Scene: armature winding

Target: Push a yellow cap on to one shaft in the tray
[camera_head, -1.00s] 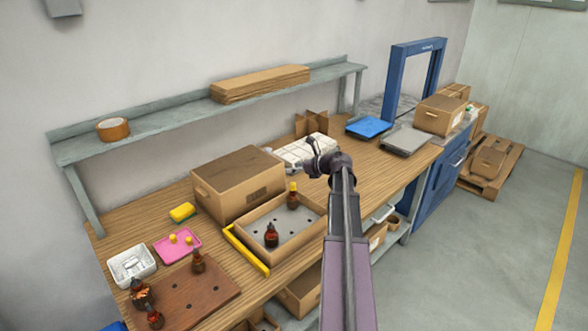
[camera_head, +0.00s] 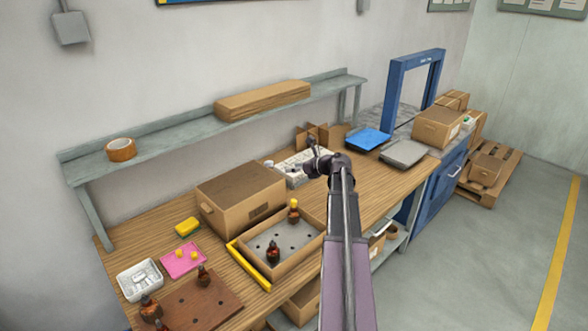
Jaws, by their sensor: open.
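The near shaft (camera_head: 273,253) shows no yellow on top. The far shaft (camera_head: 293,214) has a yellow cap (camera_head: 293,202) on its top.
A brown holed board (camera_head: 205,306) with several shafts stands at the front left, beside a white basket (camera_head: 139,280). A closed carton (camera_head: 241,199) stands right behind the tray. A shelf (camera_head: 190,119) runs above the bench.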

